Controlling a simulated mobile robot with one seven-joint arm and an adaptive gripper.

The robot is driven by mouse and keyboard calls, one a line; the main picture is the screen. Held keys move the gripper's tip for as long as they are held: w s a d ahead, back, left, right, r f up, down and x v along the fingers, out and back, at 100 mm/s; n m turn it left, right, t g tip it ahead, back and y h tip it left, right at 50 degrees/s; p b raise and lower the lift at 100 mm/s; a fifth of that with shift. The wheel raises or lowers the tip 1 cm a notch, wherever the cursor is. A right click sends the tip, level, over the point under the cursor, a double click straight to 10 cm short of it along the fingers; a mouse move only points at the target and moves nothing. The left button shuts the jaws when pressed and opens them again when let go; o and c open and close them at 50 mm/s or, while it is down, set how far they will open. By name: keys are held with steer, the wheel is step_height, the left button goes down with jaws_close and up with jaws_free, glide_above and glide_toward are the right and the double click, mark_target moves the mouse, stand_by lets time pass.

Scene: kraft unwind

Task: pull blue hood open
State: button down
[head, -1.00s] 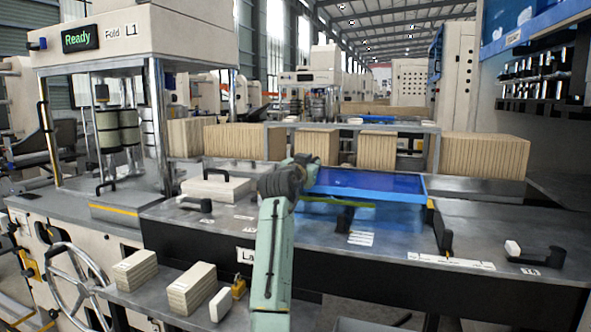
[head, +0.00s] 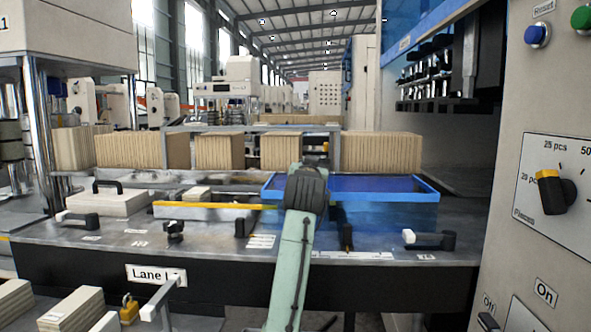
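The blue hood (head: 390,205) is a see-through blue box with a bright blue rim, on the metal table right of centre in the head view. To its left lies an uncovered trough with a yellow front edge (head: 200,206), with a small pale block (head: 196,193) at it. My green and dark-grey arm reaches up from the bottom and ends in front of the hood's left part. My gripper is hidden behind the arm's last visible link, so its fingers and any contact with the hood cannot be seen.
Latch-like handles with black parts (head: 347,238) and (head: 428,239) stand along the table front. A pale lid with a black handle (head: 107,200) is at left. Stacked kraft blocks (head: 380,152) line the back. A control panel (head: 550,170) stands close at right.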

steer(key=shift+d, duration=0.4)
steer(key=c, duration=1.6)
jaws_free()
steer(key=shift+r, duration=0.1)
steer(key=shift+o, duration=0.2)
steer(key=shift+a, duration=0.1)
steer(key=shift+s, duration=0.1)
steer(key=s, duration=1.1)
steer(key=shift+s+a, duration=0.2)
steer(key=shift+s, duration=0.2)
